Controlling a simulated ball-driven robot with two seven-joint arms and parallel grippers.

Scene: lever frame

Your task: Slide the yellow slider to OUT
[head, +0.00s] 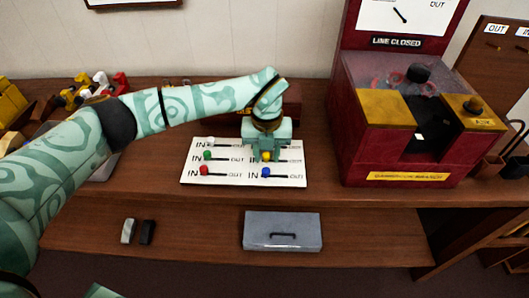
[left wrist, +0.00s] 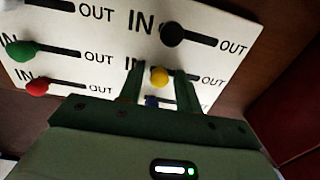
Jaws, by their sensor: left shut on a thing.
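The yellow slider (head: 266,156) is a round knob in the right column of a white panel (head: 232,182). It also shows in the left wrist view (left wrist: 159,76), at the IN end of its dark slot, with the slot running right towards OUT. My left gripper (head: 265,158) reaches down over the panel, with one finger on each side of the yellow knob, shut on it. In the head view the gripper covers much of this row and the row above. My right gripper is not in view.
The black slider (left wrist: 172,33) is above the yellow one and the blue slider (head: 266,172) just below. The green (head: 207,155) and red (head: 204,171) sliders are in the left column, at IN. A dark red machine (head: 400,165) stands right of the panel. A grey box (head: 283,230) lies below.

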